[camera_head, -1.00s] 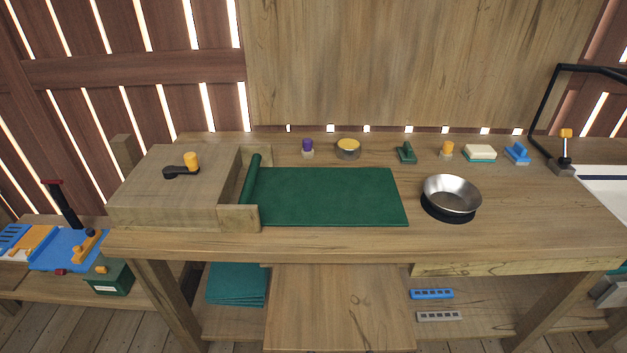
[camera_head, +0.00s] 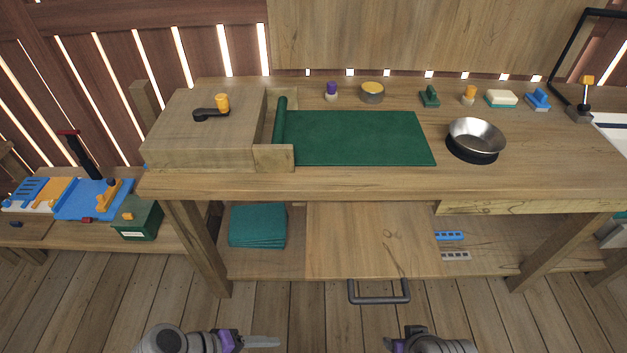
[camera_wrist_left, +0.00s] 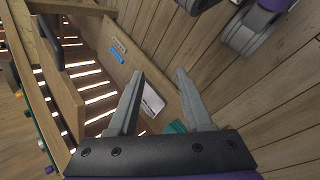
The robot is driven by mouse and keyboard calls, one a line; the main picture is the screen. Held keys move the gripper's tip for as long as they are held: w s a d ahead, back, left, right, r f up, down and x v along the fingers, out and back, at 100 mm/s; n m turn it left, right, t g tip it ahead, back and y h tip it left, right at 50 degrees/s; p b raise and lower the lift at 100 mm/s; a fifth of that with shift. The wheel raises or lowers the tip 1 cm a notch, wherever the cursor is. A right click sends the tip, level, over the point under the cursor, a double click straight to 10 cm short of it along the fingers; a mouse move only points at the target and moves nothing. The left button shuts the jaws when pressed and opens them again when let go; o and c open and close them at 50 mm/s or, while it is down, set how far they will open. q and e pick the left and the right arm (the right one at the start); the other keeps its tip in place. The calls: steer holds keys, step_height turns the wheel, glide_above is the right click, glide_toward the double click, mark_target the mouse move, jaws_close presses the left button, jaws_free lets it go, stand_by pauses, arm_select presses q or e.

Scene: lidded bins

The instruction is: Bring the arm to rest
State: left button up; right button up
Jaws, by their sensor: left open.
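My left gripper (camera_head: 262,342) shows at the bottom edge of the head view, in front of the workbench and over the floor. In the left wrist view its two grey fingers (camera_wrist_left: 158,72) are apart, with nothing between them. My right gripper (camera_head: 392,344) is at the bottom edge of the head view, right of the left one and mostly cut off, so its fingers cannot be judged. Both grippers are clear of the bench.
The wooden workbench (camera_head: 350,182) carries a green mat (camera_head: 355,137), a metal bowl (camera_head: 477,134) and a wooden box with a crank (camera_head: 205,140). A dark handle (camera_head: 379,298) sticks out below its front. Open plank floor (camera_head: 300,325) lies between bench and grippers.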

arm_select(q)
steer(key=a+r+m+t+y, duration=0.2)
steer(key=a+m+y, duration=0.4)
steer(key=m+y, duration=0.1)
step_height(320, 180, up, 23)
steer(key=w+a+p, duration=0.1)
steer(key=w+p, duration=0.1)
steer(key=p, duration=1.7)
steer(key=shift+f+t+y, duration=0.15)
steer(key=shift+t+y, duration=0.25)
arm_select(e)
step_height(320, 180, up, 22)
steer(key=w+t, duration=0.1)
steer(key=shift+w, duration=0.3)
steer(key=shift+s+f, duration=0.1)
